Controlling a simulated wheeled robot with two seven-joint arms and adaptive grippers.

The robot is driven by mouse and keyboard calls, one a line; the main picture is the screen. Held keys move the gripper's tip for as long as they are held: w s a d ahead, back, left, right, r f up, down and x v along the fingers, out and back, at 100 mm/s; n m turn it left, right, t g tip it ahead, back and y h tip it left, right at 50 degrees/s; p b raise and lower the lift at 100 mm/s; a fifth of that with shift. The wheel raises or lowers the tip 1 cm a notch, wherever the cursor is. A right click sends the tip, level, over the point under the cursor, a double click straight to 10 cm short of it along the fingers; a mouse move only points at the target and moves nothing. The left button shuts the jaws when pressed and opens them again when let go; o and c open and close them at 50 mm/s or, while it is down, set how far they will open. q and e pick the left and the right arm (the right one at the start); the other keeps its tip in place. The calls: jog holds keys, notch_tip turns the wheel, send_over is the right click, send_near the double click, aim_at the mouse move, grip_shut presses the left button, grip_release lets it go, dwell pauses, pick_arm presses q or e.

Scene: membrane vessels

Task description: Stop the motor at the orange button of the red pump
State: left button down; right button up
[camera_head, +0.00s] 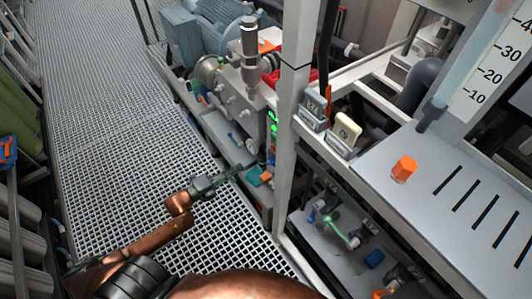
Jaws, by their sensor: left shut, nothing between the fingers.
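My left arm comes in from the bottom left over the grated floor. My left gripper (238,170) is shut and empty, with its tips near the lower front of the pump skid. A red part, probably of the red pump (296,76), shows behind the white upright post, which partly hides it. An orange piece (268,46) sits above it beside the silver vertical cylinder. A small orange part (266,177) lies just right of my gripper tips. I cannot tell which of these orange parts is the button. My right gripper is out of view.
A white post (290,130) stands right of my gripper. A blue-grey motor (215,25) is at the back. An orange hexagonal knob (404,168) stands on the grey slotted panel (430,215) at right. The grated walkway (100,120) at left is clear.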

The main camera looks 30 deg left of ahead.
aim_at(272, 149)
pick_arm(q)
jog(key=b+x, duration=0.2)
jog(key=x, duration=1.1)
jog(key=shift+f+b, duration=0.15)
jog(key=shift+b, duration=0.25)
jog(key=shift+w+d, duration=0.15)
jog(key=shift+w, duration=0.3)
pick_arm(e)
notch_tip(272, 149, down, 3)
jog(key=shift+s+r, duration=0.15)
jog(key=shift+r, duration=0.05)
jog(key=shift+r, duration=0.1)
